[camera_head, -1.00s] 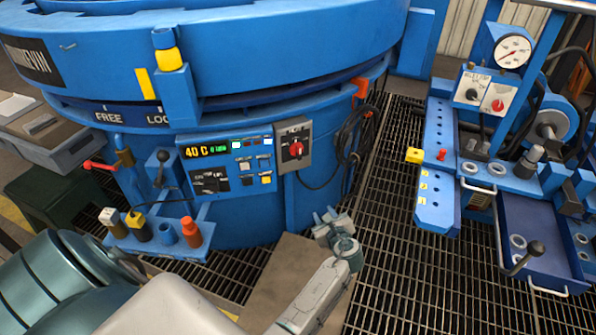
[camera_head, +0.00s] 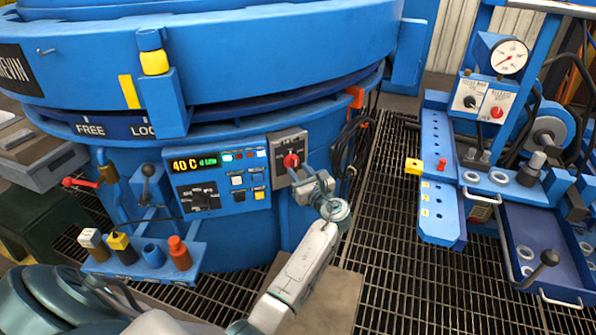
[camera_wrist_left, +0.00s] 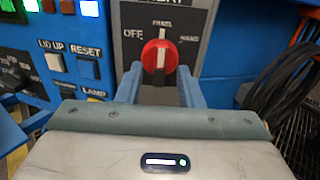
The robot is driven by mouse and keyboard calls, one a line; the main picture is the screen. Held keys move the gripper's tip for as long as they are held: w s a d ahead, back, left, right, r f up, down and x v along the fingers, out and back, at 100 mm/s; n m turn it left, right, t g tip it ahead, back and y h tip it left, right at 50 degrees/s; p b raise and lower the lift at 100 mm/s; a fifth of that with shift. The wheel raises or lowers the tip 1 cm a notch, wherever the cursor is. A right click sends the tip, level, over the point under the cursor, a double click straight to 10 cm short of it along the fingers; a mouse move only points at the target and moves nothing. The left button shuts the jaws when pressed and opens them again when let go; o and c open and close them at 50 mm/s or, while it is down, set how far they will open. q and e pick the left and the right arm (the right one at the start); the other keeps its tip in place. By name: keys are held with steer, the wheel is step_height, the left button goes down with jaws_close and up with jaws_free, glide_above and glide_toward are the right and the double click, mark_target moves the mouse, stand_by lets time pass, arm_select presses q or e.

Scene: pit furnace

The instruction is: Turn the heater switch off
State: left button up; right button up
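The heater switch is a red rotary knob (camera_head: 291,160) on a grey plate (camera_head: 287,143) at the right end of the furnace's control panel. In the left wrist view the knob (camera_wrist_left: 160,56) has a white pointer standing upright at the middle mark, with OFF to its left. My left gripper (camera_head: 303,174) is at the switch, coming from below right. In the left wrist view its two blue-grey fingers (camera_wrist_left: 158,88) are apart, below and either side of the knob, with nothing held. I cannot tell whether they touch it. My right gripper is not in view.
The panel (camera_head: 220,177) with a 40 C display and several buttons lies left of the switch. Black cables (camera_head: 352,150) hang to its right. A bench with a gauge (camera_head: 509,57) stands right, beyond open floor grating.

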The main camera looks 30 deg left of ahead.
arm_select(q)
steer(key=shift+x, duration=0.75)
jaws_close()
